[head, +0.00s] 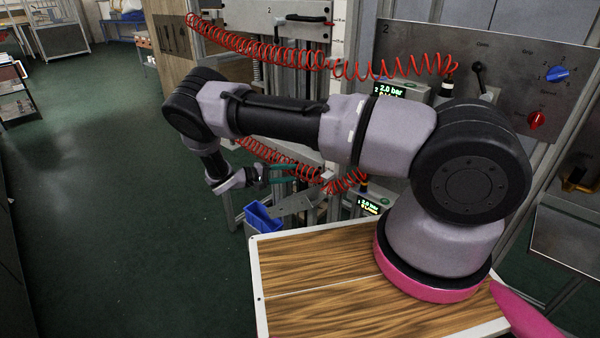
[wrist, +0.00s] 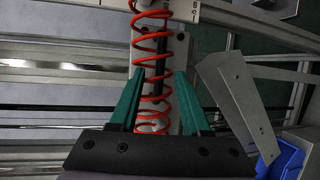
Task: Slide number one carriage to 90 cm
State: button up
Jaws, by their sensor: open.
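My gripper (head: 282,174) is stretched out low in front of the lower rail area in the head view. In the wrist view its two green fingers (wrist: 160,76) are apart, with nothing held. A red coiled hose (wrist: 150,92) runs between and beyond them. Behind the hose is a pale grey plate (wrist: 181,48) with a dark upright bar (wrist: 161,48); this may be the number one carriage, but no number shows on it. The upper carriage (head: 270,22), marked 2, stands at the top of the head view. My arm hides much of the lower one.
A tilted grey metal plate (wrist: 238,98) stands close right of the fingers, with a blue bin (wrist: 286,160) below it. Red hoses (head: 262,45) cross the frame. A panel (head: 500,75) with knobs stands right. The green floor (head: 130,200) at left is clear.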

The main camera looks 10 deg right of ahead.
aim_at(298, 171)
jog(key=shift+x, duration=2.4)
grip_shut()
